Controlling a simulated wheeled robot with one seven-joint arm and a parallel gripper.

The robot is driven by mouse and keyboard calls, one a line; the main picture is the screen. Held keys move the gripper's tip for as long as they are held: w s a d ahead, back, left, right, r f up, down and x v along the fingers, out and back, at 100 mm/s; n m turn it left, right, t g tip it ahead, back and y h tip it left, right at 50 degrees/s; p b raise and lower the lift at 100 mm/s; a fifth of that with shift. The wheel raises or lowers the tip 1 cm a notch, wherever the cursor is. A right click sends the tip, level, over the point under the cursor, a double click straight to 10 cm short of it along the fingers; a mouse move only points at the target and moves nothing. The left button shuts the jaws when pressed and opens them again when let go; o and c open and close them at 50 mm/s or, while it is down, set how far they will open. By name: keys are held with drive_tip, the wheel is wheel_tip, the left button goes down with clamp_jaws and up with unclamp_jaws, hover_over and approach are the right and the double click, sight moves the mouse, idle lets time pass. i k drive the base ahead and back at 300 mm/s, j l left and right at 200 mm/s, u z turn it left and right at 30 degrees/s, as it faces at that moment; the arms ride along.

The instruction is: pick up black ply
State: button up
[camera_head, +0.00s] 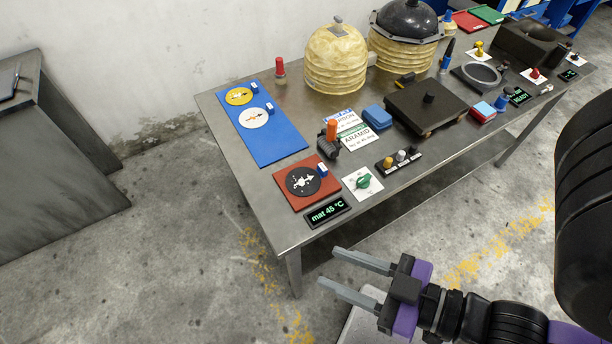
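The black ply (297,188) is a round black disc with white markings, lying on a red mat (285,202) at the near left end of the metal table. A small blue block with a white face (323,171) stands at the ply's right edge. My gripper (328,268) is in front of the table, beyond its near edge and below the black ply in the picture. Its two grey fingers are apart with nothing between them. The ply is in full view except where the small block may cover its edge.
A blue mat (280,145) holds a yellow disc (239,97) and a white disc (254,118). A display (327,212) reading "mat 45 °C", a green knob (364,181) and an orange-topped tool (330,140) stand near the red mat. Large ribbed vessels (335,65) stand behind.

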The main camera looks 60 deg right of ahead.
sight(307, 177)
drive_tip(key=u, duration=11.15)
